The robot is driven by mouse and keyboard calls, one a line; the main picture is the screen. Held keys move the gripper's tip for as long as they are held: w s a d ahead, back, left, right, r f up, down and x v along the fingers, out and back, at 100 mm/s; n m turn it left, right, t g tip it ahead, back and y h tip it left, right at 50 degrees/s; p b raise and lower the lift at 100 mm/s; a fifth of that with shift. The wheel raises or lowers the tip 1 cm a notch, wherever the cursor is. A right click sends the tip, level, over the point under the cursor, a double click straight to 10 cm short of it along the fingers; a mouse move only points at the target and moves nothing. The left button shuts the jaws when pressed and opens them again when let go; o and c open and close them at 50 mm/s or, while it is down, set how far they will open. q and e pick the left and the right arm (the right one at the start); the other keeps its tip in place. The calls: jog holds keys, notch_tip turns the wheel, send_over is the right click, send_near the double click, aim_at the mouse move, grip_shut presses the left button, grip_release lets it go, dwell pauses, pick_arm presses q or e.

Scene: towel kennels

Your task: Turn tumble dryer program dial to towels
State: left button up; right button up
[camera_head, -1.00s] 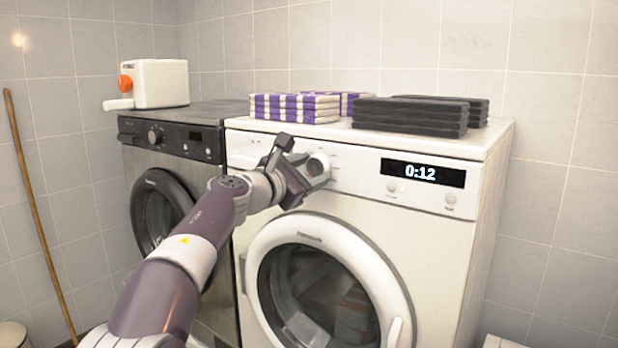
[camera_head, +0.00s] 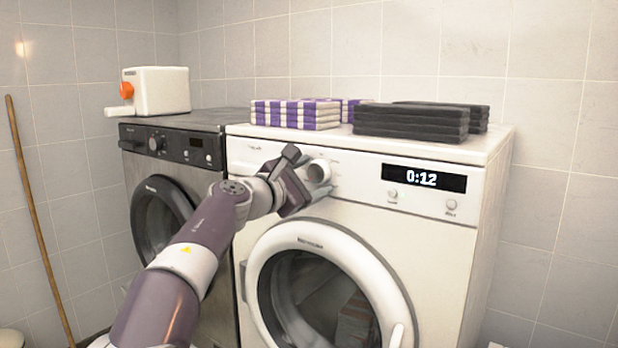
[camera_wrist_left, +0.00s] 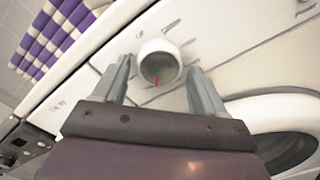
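The white program dial (camera_head: 318,171) sits on the front panel of the white dryer (camera_head: 455,238), left of its display (camera_head: 423,177), which reads 0:12. In the left wrist view the round dial (camera_wrist_left: 159,62) carries a red pointer mark toward its lower edge. My left gripper (camera_head: 306,178) is open at the dial. In the left wrist view its two fingers (camera_wrist_left: 163,85) stand apart, one on each side and a little short of the dial, with gaps to both. The program labels are too small to read. My right gripper is in neither view.
Striped purple and white towels (camera_head: 295,114) and dark towels (camera_head: 411,122) lie stacked on the dryer top. A dark machine (camera_head: 185,143) stands at left with a white device (camera_head: 158,89) on it. The dryer's round door (camera_head: 290,237) is shut below the dial.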

pick_arm(q)
jog(key=b+v, duration=0.4)
jog(key=v, duration=0.8)
jog(key=shift+s+a, duration=0.2)
jog(key=shift+s, duration=0.1)
